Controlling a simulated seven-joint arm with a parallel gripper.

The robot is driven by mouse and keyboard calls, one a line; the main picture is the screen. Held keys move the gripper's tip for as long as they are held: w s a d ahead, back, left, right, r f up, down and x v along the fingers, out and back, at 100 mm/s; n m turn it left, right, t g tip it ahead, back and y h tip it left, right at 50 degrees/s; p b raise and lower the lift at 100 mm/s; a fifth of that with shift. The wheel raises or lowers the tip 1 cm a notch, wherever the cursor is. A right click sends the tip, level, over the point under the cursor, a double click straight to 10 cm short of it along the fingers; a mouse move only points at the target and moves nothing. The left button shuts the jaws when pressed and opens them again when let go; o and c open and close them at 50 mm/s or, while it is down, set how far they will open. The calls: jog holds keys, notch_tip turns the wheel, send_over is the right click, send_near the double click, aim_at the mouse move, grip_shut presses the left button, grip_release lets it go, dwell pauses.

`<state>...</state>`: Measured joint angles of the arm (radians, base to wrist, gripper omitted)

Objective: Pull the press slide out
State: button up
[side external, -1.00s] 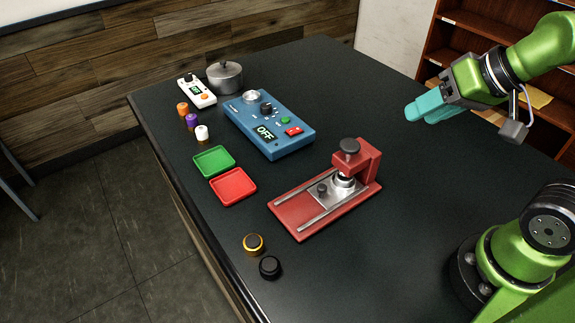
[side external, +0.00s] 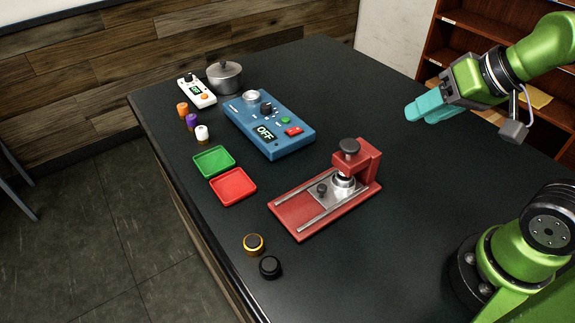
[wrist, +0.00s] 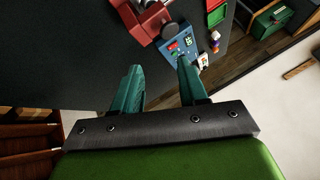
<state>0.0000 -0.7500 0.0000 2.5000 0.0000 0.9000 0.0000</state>
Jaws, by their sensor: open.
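The red press (side external: 358,162) stands on the dark table, with a dark knob on top of its upright head. Its metal slide plate (side external: 326,193), with a small dark knob on it, lies on two rails of the red base, partly under the head. My gripper (side external: 412,112) is above the table's far right, well apart from the press. In the wrist view my gripper (wrist: 161,80) has its two teal fingers spread with nothing between them. The red press also shows at the top of the wrist view (wrist: 126,12), cut off by the frame edge.
A blue control box (side external: 268,125) reading OFF, a green tray (side external: 214,161) and a red tray (side external: 232,187) stand left of the press. A gold-ringed cap (side external: 253,244) and a black cap (side external: 270,267) lie near the front edge. The table right of the press is clear.

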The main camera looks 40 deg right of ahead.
jog(key=shift+o, duration=0.5)
jog(key=shift+a+f, duration=0.1)
jog(key=shift+a, duration=0.05)
jog(key=n+g, duration=0.5)
send_over(322, 187)
jog(key=s+d, duration=0.2)
jog(key=d, duration=0.2)
notch_tip(322, 187, down, 3)
jog(key=shift+w+a+f+n+g+h, duration=1.3)
jog(key=shift+w+a+n+g+h, duration=1.35)
jog(key=shift+w+a+n, duration=1.15)
jog(key=x, duration=1)
jog(key=s+a+x, duration=0.1)
jog(key=x, duration=0.5)
jog(key=shift+a, duration=0.15)
jog(key=shift+c, duration=0.2)
grip_shut()
